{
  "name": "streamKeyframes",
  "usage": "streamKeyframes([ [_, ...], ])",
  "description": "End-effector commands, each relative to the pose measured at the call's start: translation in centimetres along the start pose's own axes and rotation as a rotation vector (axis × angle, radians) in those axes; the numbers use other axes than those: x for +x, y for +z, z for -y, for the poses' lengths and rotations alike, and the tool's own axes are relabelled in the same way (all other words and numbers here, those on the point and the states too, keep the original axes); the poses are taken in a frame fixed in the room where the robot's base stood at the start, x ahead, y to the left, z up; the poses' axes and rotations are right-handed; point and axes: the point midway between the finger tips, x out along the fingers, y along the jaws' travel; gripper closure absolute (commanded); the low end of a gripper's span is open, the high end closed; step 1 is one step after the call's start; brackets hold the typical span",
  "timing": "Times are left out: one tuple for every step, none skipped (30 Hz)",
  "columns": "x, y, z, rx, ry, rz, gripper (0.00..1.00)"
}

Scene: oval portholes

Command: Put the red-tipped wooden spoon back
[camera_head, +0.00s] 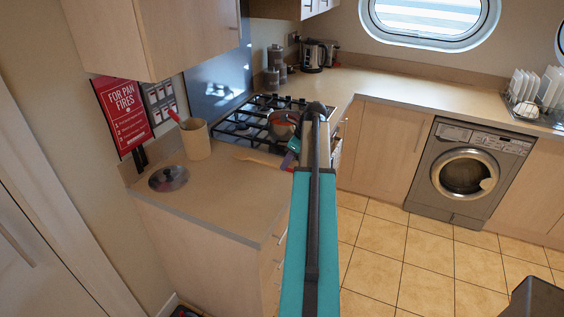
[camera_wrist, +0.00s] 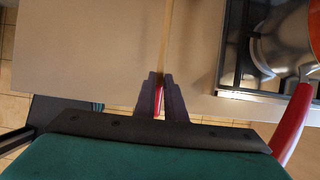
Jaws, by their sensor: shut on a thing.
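My gripper (camera_wrist: 160,92) is shut on the red end of the wooden spoon (camera_wrist: 167,40). In the wrist view the pale shaft runs away from the fingers across the worktop, with red showing between them. In the head view the spoon (camera_head: 256,159) points left from my gripper (camera_head: 286,161), low over or at the worktop near its front edge; I cannot tell whether it touches. A round wooden utensil holder (camera_head: 197,142) stands upright to the left of the spoon. Another red-ended utensil (camera_head: 174,117) leans out of it.
The gas hob (camera_head: 240,121) lies behind, with a red-handled steel pan (camera_wrist: 285,45) close to the right of my gripper. A pan lid (camera_head: 168,179) lies at the left of the worktop (camera_head: 225,198). Bare worktop lies between spoon and holder. A wall cupboard (camera_head: 165,35) hangs above left.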

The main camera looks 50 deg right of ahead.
Motion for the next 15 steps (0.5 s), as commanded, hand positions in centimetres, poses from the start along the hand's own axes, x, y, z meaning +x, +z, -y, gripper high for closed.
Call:
streamKeyframes([
  [0.1, 0.6, 0.7, 0.000, 0.001, 0.000, 1.00],
  [0.2, 0.8, 0.9, 0.000, 0.001, 0.000, 1.00],
  [0.3, 1.0, 1.3, 0.000, 0.001, 0.000, 1.00],
  [0.5, 1.2, 1.5, 0.000, 0.002, 0.000, 1.00],
  [0.6, 1.4, 1.8, 0.000, 0.002, -0.001, 1.00],
  [0.8, 1.6, 2.1, 0.000, 0.002, -0.001, 1.00],
  [0.9, 1.8, 2.4, 0.001, 0.002, -0.001, 1.00],
  [1.0, 2.0, 2.6, 0.001, 0.001, -0.001, 1.00],
  [1.1, 2.2, 3.0, 0.001, 0.001, 0.000, 1.00],
  [1.2, 2.4, 3.2, 0.001, 0.000, 0.000, 1.00],
  [1.4, 2.5, 3.4, 0.001, 0.000, 0.000, 1.00],
  [1.5, 2.7, 3.6, 0.001, 0.000, 0.000, 1.00],
  [1.6, 2.8, 3.7, 0.001, 0.000, 0.000, 1.00],
  [1.6, 2.9, 3.8, 0.001, 0.000, 0.000, 1.00],
  [1.7, 2.9, 3.9, 0.001, 0.000, 0.000, 1.00],
])
